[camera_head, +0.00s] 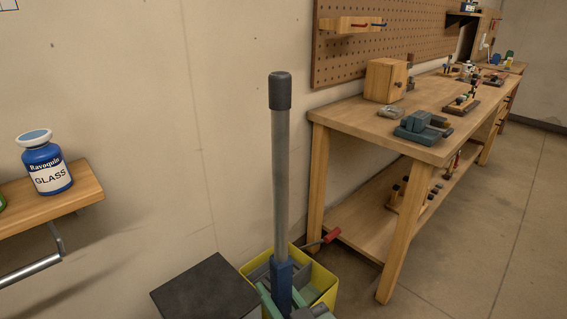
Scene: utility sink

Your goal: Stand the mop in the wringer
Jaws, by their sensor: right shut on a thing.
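The mop (281,175) shows as a grey pole with a dark cap on top and a blue section low down. It stands nearly upright, and its lower end is out of view. The yellow bucket (324,283) is at the bottom centre, behind the pole's lower part. The wringer's red-handled lever (331,236) sticks out to the right; most of the wringer is hidden. My right gripper (283,297), with teal fingers, is shut on the mop at its blue section, at the bottom edge. I cannot tell whether the mop head is inside the wringer. My left gripper is not in view.
A wooden workbench (350,119) with a vise (422,127) and a lower shelf stands right of the bucket. A wall shelf (60,199) with a blue jar (46,165) is at left. The wall is close behind the mop. Open floor lies at right.

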